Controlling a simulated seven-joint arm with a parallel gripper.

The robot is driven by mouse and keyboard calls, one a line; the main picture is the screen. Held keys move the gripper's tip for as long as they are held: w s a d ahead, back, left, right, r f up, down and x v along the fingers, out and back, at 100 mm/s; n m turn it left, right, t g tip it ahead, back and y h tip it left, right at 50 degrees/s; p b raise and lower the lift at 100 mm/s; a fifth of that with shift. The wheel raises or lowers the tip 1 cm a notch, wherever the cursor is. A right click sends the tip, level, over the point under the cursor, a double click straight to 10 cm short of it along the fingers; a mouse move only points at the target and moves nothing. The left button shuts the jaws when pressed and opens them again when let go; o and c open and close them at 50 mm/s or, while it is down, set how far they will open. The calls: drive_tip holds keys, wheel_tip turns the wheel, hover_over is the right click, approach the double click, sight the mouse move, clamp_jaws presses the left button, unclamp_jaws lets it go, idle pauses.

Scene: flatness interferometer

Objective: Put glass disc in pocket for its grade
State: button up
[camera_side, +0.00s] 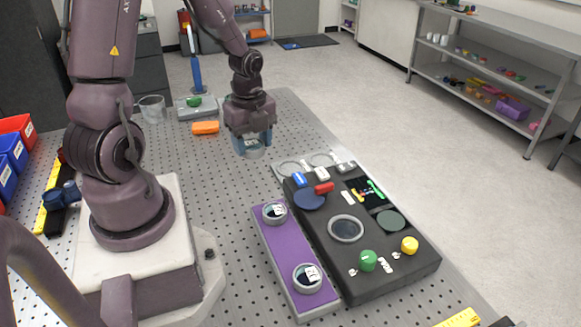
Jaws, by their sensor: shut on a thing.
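My gripper (252,149) points down over the perforated bench, left of and behind the black instrument. It is shut on a pale glass disc (252,143), mostly hidden between the bluish fingers and held apart from the instrument. Two ringed round places (291,168) and (322,159) with small label blocks are at the instrument's back end; their grade marks are too small to read.
The black instrument (330,265) carries a ringed window (346,228), a lit display (365,191), a green knob (368,260) and a yellow knob (410,244). An orange block (205,127) and a glass beaker (152,109) stand behind. Bench between my base and tray is clear.

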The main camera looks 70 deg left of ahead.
drive_tip(key=w+a+f, duration=0.5)
drive_tip(key=w, duration=0.3)
hover_over(290, 169)
drive_tip(key=f, duration=0.4)
drive_tip(key=shift+s+d, duration=0.1)
drive_tip(key=shift+s, duration=0.15)
drive_tip(key=shift+w+f, duration=0.15)
drive_tip(key=shift+f, duration=0.15)
drive_tip(key=shift+w+a+f, duration=0.1)
drive_tip(key=shift+f, duration=0.75)
drive_tip(key=shift+w+a+f, duration=0.1)
drive_tip(key=shift+f, duration=0.7)
drive_tip(key=shift+f, duration=0.2)
drive_tip(key=o, duration=0.9)
drive_tip(key=shift+o, duration=0.2)
drive_tip(key=shift+r, duration=0.1)
